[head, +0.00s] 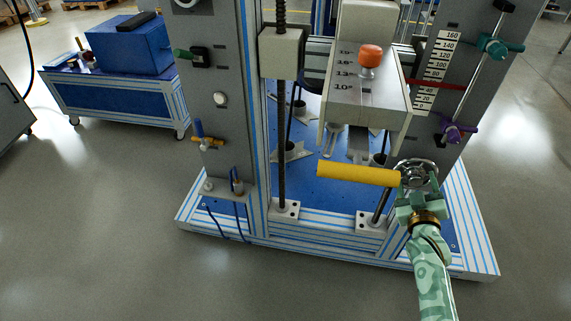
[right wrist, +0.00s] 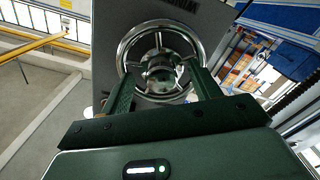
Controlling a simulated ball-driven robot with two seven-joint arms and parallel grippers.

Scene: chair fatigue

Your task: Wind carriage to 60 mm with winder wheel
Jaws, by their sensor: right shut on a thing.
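The winder wheel (head: 428,163) is a chrome spoked ring low on the right grey upright. In the right wrist view, the wheel (right wrist: 122,52) faces me with its hub between my fingers. My right gripper (head: 414,190) is at the wheel and shut on it; the fingers (right wrist: 164,76) also show in the wrist view. The carriage (head: 345,95) is a grey block with an orange knob between the uprights. A white scale (head: 436,72) marked up to 160 is on the right upright. A red pointer (head: 450,86) crosses its lower half; the exact reading is too small to tell. My left gripper is not in view.
A yellow bar (head: 357,173) lies across the frame just left of the wheel. Teal (head: 493,47) and purple (head: 455,131) clamps sit on the right upright. A blue cart (head: 115,96) stands at the back left. The floor in front is clear.

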